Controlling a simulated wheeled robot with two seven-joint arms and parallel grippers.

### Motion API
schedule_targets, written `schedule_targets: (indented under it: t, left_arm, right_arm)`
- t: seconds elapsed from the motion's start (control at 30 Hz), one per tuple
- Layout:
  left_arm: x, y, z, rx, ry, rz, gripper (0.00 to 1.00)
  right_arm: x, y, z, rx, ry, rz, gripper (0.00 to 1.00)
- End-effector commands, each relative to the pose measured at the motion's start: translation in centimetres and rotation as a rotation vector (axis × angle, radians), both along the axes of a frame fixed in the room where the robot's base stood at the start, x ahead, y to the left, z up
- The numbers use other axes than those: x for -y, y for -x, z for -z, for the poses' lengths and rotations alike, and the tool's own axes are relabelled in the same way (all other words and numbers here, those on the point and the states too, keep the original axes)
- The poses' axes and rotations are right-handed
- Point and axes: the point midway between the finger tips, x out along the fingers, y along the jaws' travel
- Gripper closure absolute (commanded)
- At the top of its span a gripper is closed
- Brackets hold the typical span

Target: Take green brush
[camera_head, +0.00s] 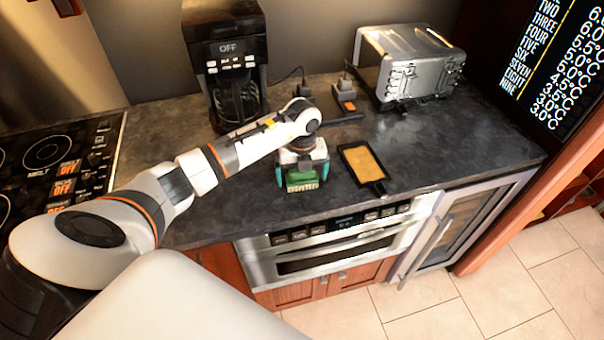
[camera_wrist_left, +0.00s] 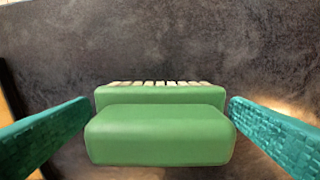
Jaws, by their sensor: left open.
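The green brush (camera_wrist_left: 160,137) lies on the dark countertop, with a row of pale bristles along its far edge in the left wrist view. In the head view the brush (camera_head: 302,187) is partly hidden under my left gripper (camera_head: 303,175). My left gripper is open, with one teal finger on each side of the brush. In the left wrist view small gaps show between the fingers and the brush, so it is not clamped. My right gripper is not in view.
A black-framed tan board (camera_head: 363,165) lies right of the brush. A coffee maker (camera_head: 226,65) and a silver toaster (camera_head: 408,65) stand behind. A stovetop (camera_head: 60,165) is at the left, and a drawer microwave (camera_head: 330,250) sits below the counter edge.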

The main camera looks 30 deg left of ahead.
Motion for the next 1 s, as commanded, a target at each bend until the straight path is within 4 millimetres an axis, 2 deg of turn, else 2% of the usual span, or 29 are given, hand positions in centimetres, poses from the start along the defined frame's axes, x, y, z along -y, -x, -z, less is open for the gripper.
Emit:
schedule_targets:
  t: [0.1, 0.3, 0.37, 0.6, 0.87, 1.0]
  left_arm:
    - [0.0, 0.0, 0.7, 0.000, 0.000, 0.000, 0.00]
    - [0.0, 0.0, 0.8, 0.001, -0.001, 0.000, 0.00]
    - [0.0, 0.0, 0.8, 0.001, -0.001, 0.000, 0.08]
    - [0.0, 0.0, 0.8, 0.001, -0.001, 0.000, 0.46]
    - [0.0, 0.0, 0.5, 0.002, -0.001, 0.000, 0.46]
    - [-0.1, -0.1, -1.1, 0.005, -0.001, 0.002, 0.46]
  right_arm:
    - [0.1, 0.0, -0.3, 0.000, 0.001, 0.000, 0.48]
    - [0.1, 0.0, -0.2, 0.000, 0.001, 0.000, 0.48]
    - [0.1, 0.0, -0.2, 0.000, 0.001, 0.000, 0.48]
    - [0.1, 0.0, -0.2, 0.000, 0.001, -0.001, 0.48]
    - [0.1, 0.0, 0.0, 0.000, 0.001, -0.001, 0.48]
    - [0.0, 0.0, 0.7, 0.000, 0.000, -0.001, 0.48]
